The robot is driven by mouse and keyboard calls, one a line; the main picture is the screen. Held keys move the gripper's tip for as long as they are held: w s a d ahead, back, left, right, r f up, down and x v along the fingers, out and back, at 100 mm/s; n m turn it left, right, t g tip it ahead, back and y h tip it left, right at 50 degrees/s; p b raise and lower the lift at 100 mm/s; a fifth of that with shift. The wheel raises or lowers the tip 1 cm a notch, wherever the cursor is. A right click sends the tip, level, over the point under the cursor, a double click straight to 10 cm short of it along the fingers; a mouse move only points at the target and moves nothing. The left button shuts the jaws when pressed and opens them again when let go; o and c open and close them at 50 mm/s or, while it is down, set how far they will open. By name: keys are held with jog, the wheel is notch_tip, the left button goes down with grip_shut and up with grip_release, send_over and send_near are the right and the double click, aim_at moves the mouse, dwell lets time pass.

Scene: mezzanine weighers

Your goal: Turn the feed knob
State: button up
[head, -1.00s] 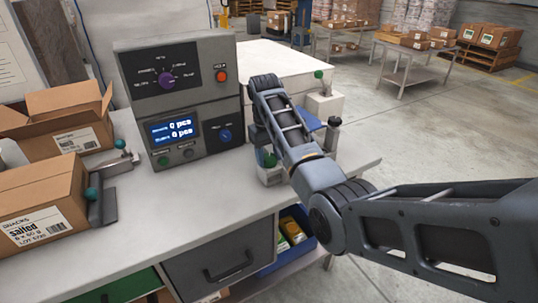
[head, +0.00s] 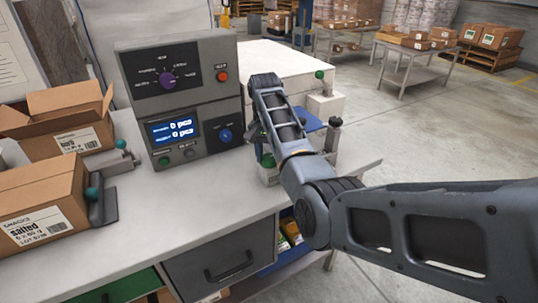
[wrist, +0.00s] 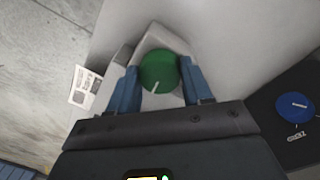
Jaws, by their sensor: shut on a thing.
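A round green knob (wrist: 158,72) with a white pointer line sits on a pale housing (wrist: 165,36) in the wrist view. My gripper (wrist: 160,84) is shut on this green knob, with one blue finger on each side. The pointer line runs toward the gripper's body, tilted a little left. In the head view the green knob (head: 267,160) shows low behind my arm, beside the panel, and my fingers are mostly hidden. No readable label marks it as the feed knob.
The grey control panel (head: 205,99) left of my arm carries a purple knob (head: 167,80), a blue knob (head: 225,135), a red button (head: 222,76) and a lit display (head: 172,131). Cartons (head: 40,205) stand at the left of the bench.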

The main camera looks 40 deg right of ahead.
aim_at(267, 156)
jog(key=shift+m, duration=0.3)
jog(key=o, duration=1)
jog(key=shift+o, duration=0.2)
jog(key=r, duration=0.6)
jog(key=shift+w+a+b, duration=0.1)
jog(key=shift+w+b, duration=0.15)
jog(key=shift+b, duration=0.05)
jog(key=shift+r+p, duration=0.3)
jog(key=shift+r, duration=0.6)
